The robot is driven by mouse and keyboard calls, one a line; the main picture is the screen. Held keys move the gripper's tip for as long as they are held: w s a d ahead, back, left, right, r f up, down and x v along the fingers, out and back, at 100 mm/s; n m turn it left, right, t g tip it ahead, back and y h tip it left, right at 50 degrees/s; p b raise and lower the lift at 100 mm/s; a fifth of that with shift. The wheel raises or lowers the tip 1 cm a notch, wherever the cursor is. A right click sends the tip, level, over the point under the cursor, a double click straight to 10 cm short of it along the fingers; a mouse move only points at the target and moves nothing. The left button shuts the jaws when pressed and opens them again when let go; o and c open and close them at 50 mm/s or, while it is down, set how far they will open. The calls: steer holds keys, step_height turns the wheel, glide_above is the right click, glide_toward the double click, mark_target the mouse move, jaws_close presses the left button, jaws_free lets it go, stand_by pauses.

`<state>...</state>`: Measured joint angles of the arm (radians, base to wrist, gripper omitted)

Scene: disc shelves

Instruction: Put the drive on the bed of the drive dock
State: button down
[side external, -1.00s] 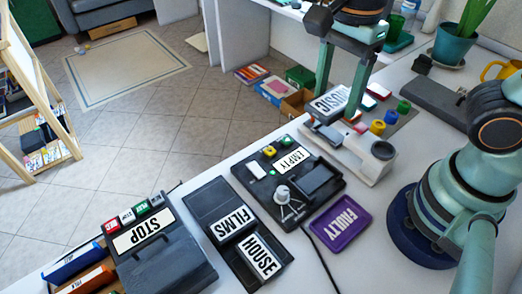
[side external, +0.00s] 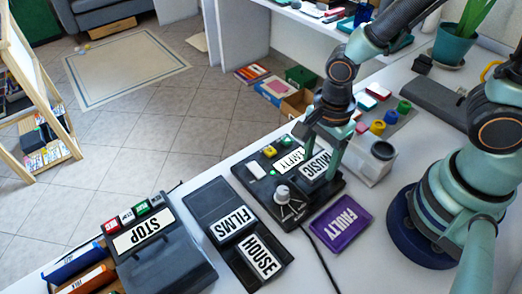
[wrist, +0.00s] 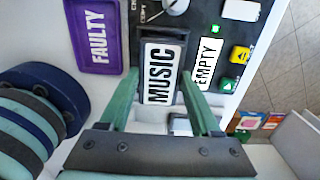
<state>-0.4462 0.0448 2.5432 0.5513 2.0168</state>
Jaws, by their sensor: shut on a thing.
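The drive labelled MUSIC (side external: 316,166) is dark with a white label. It is over the bed of the drive dock, on the right side of the dock's black body (side external: 258,187). My gripper (side external: 321,160) is shut on it, one finger on each side. In the wrist view, the drive (wrist: 160,72) sits between the two green fingers of my gripper (wrist: 158,80), lined up lengthwise with the dock (wrist: 206,14). The drive hides the bed, and I cannot tell whether it touches it. The dock's EMPTY label (wrist: 206,64) is beside the drive.
A purple FAULTY tray (side external: 340,223) lies close to the dock. A pale machine (side external: 374,163) is behind on the right. A white knob (side external: 283,194) rises from the dock.

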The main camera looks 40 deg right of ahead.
mark_target(319, 164)
steer(key=shift+f, duration=1.5)
steer(key=shift+c, duration=0.5)
jaws_free()
steer(key=shift+f, duration=0.1)
step_height(319, 164, up, 12)
steer(key=w+d+r+n+t, duration=0.2)
steer(key=d+r+n, duration=0.3)
steer(key=n, duration=0.4)
steer(key=w+d+r+n+t, duration=0.3)
steer(key=d+r+n, duration=0.2)
steer(key=n, duration=0.4)
steer(key=shift+w+d+t, duration=0.25)
steer(key=shift+d+t, duration=0.05)
steer(key=shift+d, duration=0.2)
